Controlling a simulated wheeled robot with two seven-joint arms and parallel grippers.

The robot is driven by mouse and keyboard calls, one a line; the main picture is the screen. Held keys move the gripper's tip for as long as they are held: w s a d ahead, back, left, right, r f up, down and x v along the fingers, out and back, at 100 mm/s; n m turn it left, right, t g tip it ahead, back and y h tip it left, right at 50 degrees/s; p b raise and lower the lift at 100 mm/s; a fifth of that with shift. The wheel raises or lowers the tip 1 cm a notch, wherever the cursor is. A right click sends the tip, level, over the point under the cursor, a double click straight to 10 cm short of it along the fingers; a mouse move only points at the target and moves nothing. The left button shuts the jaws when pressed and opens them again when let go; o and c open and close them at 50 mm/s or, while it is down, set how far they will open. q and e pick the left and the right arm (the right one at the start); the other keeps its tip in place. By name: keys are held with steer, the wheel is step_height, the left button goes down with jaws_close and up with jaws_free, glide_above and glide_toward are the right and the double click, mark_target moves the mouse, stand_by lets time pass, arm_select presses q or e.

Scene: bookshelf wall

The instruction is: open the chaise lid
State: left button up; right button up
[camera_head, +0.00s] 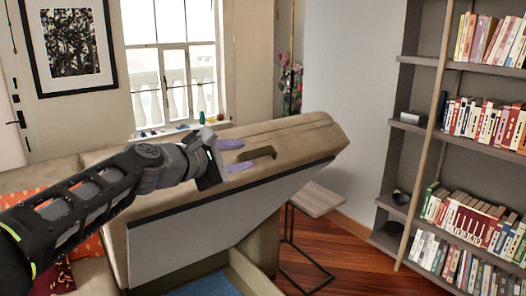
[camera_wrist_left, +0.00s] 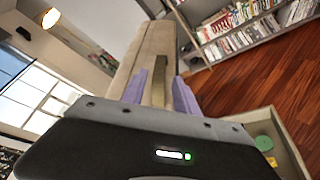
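The chaise lid (camera_head: 290,135) is a tan padded slab with a pale underside. It stands raised and tilted over the open chaise base (camera_head: 262,245). A brown handle (camera_head: 262,154) sticks out from the lid's padded face. My left gripper (camera_head: 236,155) is at this handle, with its two purple fingers on either side of it. In the left wrist view the handle (camera_wrist_left: 158,88) stands between the fingers, with narrow gaps beside it, so the gripper looks open around it. The lid also shows there (camera_wrist_left: 150,45). My right gripper is in neither view.
Something blue (camera_head: 208,285) lies inside the base, and a green round item (camera_wrist_left: 264,143) shows in it in the left wrist view. A small side table (camera_head: 318,198) stands close to the right of the lid. A bookshelf (camera_head: 410,125) fills the right. Wooden floor lies between.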

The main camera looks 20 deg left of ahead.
mark_target(254, 154)
arm_select(q)
steer(key=shift+x, duration=4)
steer(key=shift+c, duration=0.5)
jaws_close()
